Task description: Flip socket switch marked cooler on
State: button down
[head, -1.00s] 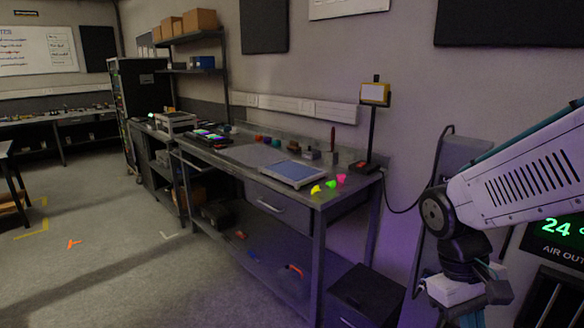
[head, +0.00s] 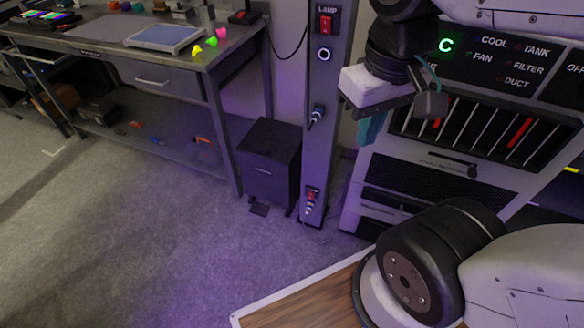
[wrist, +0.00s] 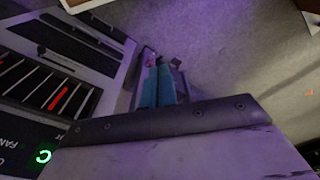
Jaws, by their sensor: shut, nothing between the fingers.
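A narrow grey column (head: 336,90) stands left of the cooler unit in the head view. Low on it is a small socket panel with a red switch (head: 311,195); its label is too small to read. A red rocker switch marked LAMP (head: 326,22) sits near the column's top. My gripper (head: 368,130) is shut and empty, with teal fingers pointing down. In the picture it is just right of the column, well above the low switch. In the wrist view the teal fingers (wrist: 158,85) are together. No cooler marking is readable in either view.
The grey cooler unit (head: 440,180) with dark slatted vents stands to the right of the column. A dark cabinet (head: 270,165) stands left of it, beside a workbench (head: 165,85). A plug with a cable (head: 316,114) juts from the column. Open floor (head: 150,240) lies at left.

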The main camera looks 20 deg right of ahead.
jog(key=w+d+f+n+g+h, duration=0.2)
jog(key=w+d+f+n+h, duration=0.15)
jog(key=w+f, duration=0.5)
jog(key=w+d+f+n+g+h, duration=0.2)
jog(key=w+f+n+h, duration=0.25)
jog(key=f, duration=0.75)
jog(key=w+d+f+n+g+h, duration=0.25)
jog(key=w+f, duration=0.45)
jog(key=f, duration=0.4)
jog(key=n+t+y, duration=0.2)
jog(key=n+t, duration=1.1)
jog(key=n, duration=0.3)
send_near(309, 193)
jog(key=x, duration=0.5)
jog(key=shift+s+d+f, duration=0.1)
jog(key=shift+f, duration=0.4)
jog(key=shift+w+d, duration=0.35)
